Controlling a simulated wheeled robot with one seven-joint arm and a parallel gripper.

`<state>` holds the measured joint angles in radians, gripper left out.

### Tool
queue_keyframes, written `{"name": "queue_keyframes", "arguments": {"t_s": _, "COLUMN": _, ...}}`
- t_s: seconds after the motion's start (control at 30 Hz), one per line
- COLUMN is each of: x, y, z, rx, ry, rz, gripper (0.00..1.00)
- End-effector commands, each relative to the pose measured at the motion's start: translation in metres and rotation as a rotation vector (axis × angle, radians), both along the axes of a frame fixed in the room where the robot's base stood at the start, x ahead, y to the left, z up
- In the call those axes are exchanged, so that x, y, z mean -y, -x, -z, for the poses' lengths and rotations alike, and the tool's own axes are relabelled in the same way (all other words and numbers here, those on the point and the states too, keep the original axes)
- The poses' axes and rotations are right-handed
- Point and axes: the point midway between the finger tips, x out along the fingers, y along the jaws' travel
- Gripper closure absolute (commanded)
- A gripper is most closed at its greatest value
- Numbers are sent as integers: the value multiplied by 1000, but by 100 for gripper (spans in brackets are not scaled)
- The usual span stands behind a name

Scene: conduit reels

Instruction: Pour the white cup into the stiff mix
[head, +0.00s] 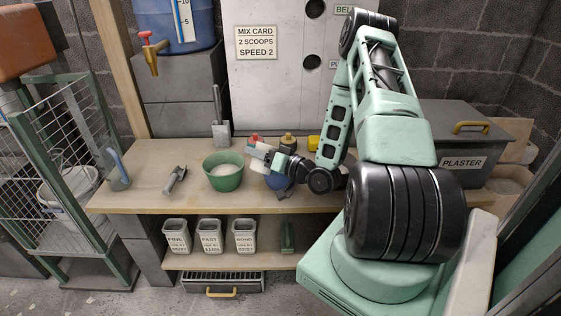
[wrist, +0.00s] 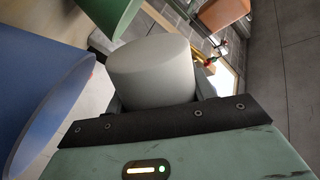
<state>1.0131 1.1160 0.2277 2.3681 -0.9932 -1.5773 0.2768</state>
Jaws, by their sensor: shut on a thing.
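The white cup (wrist: 150,72) is held in my gripper (head: 270,158), with the jaws shut on it. In the head view the cup (head: 258,162) is small and tipped on its side, close to the right rim of the green bowl (head: 223,182). A pale mix (head: 222,169) shows inside the green bowl; its stiffness cannot be told. A blue bowl (head: 279,186) stands just to the right, partly hidden by my gripper. The cup's contents are hidden.
A scoop (head: 174,180) lies on the bench left of the green bowl. Red, black and yellow items stand behind my gripper. Several labelled tubs (head: 210,236) sit on the lower shelf. A grey plaster bin (head: 450,145) stands at right, a wire rack (head: 65,160) at left.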

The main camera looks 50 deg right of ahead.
Motion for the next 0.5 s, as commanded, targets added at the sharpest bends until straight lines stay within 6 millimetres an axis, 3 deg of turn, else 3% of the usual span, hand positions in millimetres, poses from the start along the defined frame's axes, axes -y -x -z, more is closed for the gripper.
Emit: {"name": "queue_keyframes", "arguments": {"t_s": 0.5, "x": 2, "y": 0, "z": -4, "rx": -8, "ry": -71, "rz": 0, "gripper": 73}}
